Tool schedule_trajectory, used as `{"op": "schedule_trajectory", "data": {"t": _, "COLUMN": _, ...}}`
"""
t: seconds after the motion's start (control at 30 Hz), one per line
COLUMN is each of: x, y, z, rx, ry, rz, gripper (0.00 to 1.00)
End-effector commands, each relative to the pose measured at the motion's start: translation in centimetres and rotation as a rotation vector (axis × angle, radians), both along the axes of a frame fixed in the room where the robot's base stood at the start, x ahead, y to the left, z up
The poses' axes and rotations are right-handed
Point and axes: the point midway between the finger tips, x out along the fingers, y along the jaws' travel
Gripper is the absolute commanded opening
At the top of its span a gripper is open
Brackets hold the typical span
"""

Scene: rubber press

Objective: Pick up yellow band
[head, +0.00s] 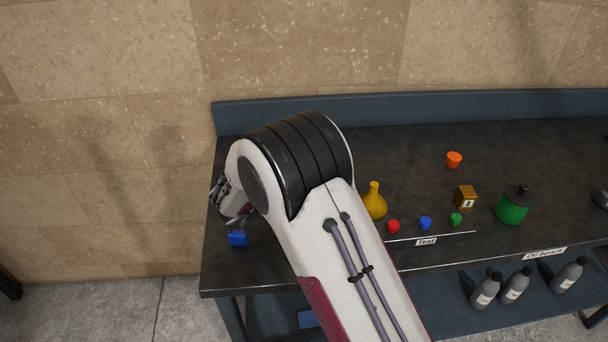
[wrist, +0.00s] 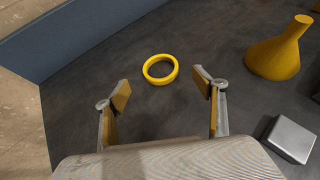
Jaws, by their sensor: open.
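The yellow band (wrist: 147,75) is a ring lying flat on the dark bench top in the wrist view. It is ahead of my gripper (wrist: 163,92), between the lines of the two fingers and a little beyond their tips. The fingers are spread wide with nothing between them, and they do not touch the band. In the head view my arm covers the band, and only part of my gripper (head: 232,200) shows at the bench's left end.
A yellow flask (wrist: 273,52) stands right of the band, with a grey metal block (wrist: 291,137) nearer. A blue raised edge (wrist: 75,38) runs behind the bench.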

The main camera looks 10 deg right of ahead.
Motion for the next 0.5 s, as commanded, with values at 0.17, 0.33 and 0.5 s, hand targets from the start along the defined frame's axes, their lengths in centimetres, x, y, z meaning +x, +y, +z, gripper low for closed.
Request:
{"op": "schedule_trajectory", "data": {"t": 0.17, "x": 0.05, "y": -0.01, "z": -0.02, "rx": 0.000, "ry": 0.000, "rz": 0.000, "gripper": 0.70}}
{"op": "schedule_trajectory", "data": {"t": 0.33, "x": 0.10, "y": -0.04, "z": -0.05, "rx": 0.000, "ry": 0.000, "rz": 0.000, "gripper": 0.70}}
{"op": "schedule_trajectory", "data": {"t": 0.5, "x": 0.70, "y": -0.49, "z": -0.50, "rx": 0.000, "ry": 0.001, "rz": -0.001, "gripper": 0.70}}
